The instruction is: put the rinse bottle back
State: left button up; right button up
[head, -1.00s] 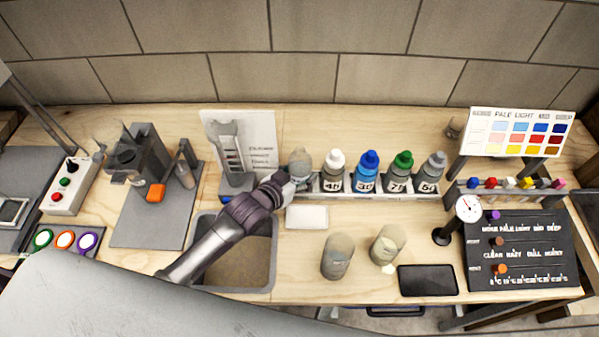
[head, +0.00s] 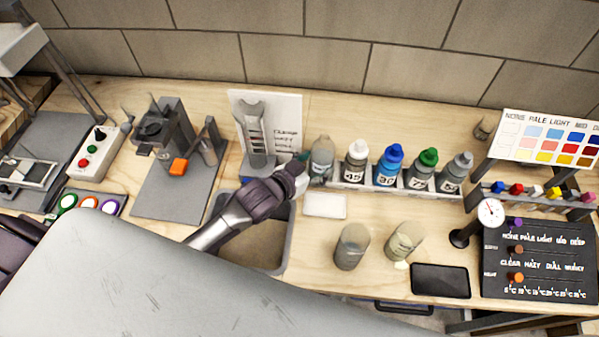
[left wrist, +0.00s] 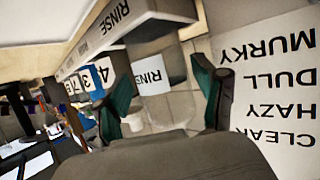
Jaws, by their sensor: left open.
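The rinse bottle (head: 321,157) is grey and stands upright at the left end of the bottle rack (head: 382,190). Its white RINSE label (left wrist: 152,75) shows in the left wrist view, beside the rack's own RINSE sign (left wrist: 108,22). My left gripper (head: 303,170) is open at the bottle's left side. In the left wrist view its two green-padded fingers (left wrist: 165,95) are spread, with the bottle between or just beyond their tips; I cannot tell whether they touch it. The bottle's base is hidden in the head view. My right gripper is not in view.
Several numbered bottles, one with a blue cap (head: 389,165), stand to the right in the rack. A clarity card (head: 275,120) stands behind my gripper. A white pad (head: 325,205) and two beakers (head: 351,247) are in front. A sink (head: 272,258) lies below my arm.

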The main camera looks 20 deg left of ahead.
pick_arm(q)
jog(key=v, duration=0.9)
jog(key=shift+b, duration=0.3)
jog(key=shift+s+a, duration=0.1)
